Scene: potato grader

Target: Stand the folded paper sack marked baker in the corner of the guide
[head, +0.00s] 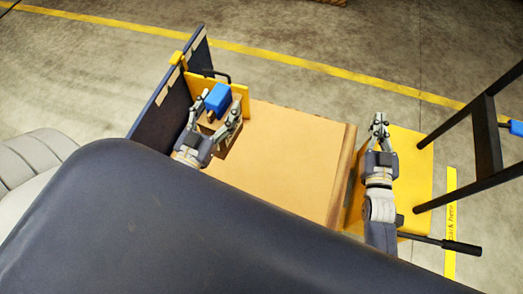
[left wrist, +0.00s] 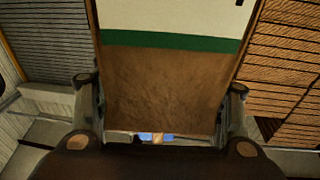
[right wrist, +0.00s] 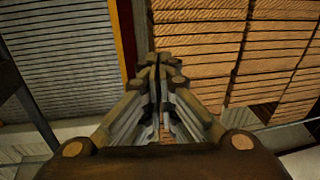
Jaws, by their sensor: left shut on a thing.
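The folded paper sack (left wrist: 160,85) is brown with a green band and a pale upper part. It fills the space between the fingers of my left gripper (left wrist: 160,107) in the left wrist view; no "baker" mark is readable there. In the head view my left gripper (head: 215,115) is shut on the sack, mostly hidden by the fingers, above the left end of the cardboard-topped stack. The guide's yellow wall (head: 241,94) stands just beyond it, beside a dark blue panel (head: 170,95). I cannot tell whether the sack touches the guide. My right gripper (head: 379,122) is shut and empty.
The broad cardboard surface (head: 285,155) to the right is bare. A yellow platform (head: 412,165) lies under my right gripper, with a black frame (head: 487,135) and a black-handled lever (head: 460,247) nearby.

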